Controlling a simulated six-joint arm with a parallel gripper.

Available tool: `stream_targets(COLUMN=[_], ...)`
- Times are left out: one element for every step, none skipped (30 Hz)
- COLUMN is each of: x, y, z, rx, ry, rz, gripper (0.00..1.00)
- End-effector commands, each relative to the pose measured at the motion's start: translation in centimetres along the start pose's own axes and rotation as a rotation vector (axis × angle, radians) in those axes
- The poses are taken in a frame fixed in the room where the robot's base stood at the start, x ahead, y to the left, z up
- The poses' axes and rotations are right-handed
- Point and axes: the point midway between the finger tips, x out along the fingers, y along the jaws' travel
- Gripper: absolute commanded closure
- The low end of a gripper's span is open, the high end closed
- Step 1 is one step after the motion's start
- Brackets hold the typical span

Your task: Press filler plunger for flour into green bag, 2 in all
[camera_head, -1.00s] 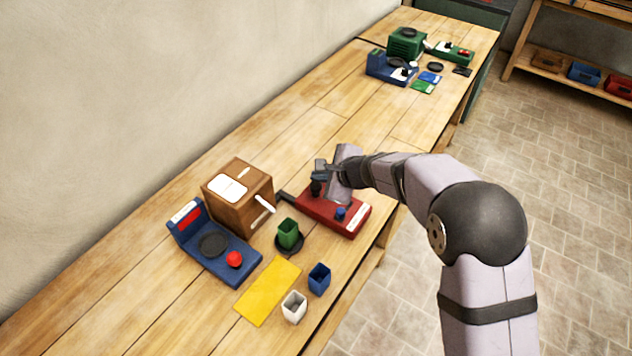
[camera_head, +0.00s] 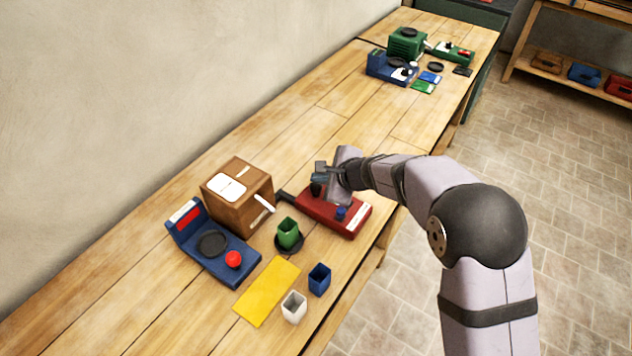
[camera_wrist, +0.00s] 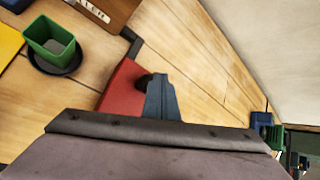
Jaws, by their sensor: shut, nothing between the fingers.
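The red filler (camera_head: 322,212) lies on the bench with a dark spout pointing left, a small blue button on its near end and a dark plunger knob (camera_head: 316,189). The green bag (camera_head: 288,232) stands upright and open on a round black plate, just off the spout's end. The bag also shows in the wrist view (camera_wrist: 48,42), where no flour can be made out inside. My gripper (camera_head: 320,172) is shut and empty over the filler, its fingertips close to the knob. In the wrist view the fingers (camera_wrist: 160,95) partly hide the knob; contact cannot be told.
A brown wooden box (camera_head: 236,205) and a blue scale (camera_head: 216,255) with a red button stand left. A yellow mat (camera_head: 268,290), a blue bag (camera_head: 319,279) and a white bag (camera_head: 294,306) are in front. A second group of devices (camera_head: 407,42) stands far back; the bench between is clear.

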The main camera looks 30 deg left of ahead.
Motion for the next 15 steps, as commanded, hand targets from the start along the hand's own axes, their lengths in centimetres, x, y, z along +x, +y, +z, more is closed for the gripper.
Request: stream_targets(x=[0.11, 0.14, 0.17, 0.19, 0.21, 0.24, 0.27, 0.29, 0.32, 0.35, 0.37, 0.40, 0.42, 0.45, 0.48], y=[0.14, 0.16, 0.18, 0.20, 0.22, 0.24, 0.27, 0.29, 0.31, 0.33, 0.35, 0.38, 0.40, 0.42, 0.45], z=[-0.12, -0.14, -0.17, -0.19, -0.21, -0.23, -0.25, -0.27, -0.29, -0.31, -0.33, -0.36, -0.38, -0.40, -0.42], rx=[0.000, 0.000, 0.000, 0.000, 0.000, 0.000, 0.000, 0.000, 0.000, 0.000, 0.000, 0.000, 0.001, 0.001, 0.001], ry=[0.001, 0.001, 0.001, 0.001, 0.001, 0.001, 0.001, 0.001, 0.002, 0.002, 0.002, 0.002, 0.002, 0.002, 0.002], rz=[0.001, 0.001, 0.001, 0.002, 0.002, 0.002, 0.002, 0.002, 0.002, 0.002, 0.002, 0.002, 0.002, 0.002, 0.002], gripper=[1.00, 1.00, 1.00, 1.00, 1.00, 1.00, 1.00, 1.00, 1.00, 1.00, 1.00, 1.00, 1.00, 1.00, 1.00])
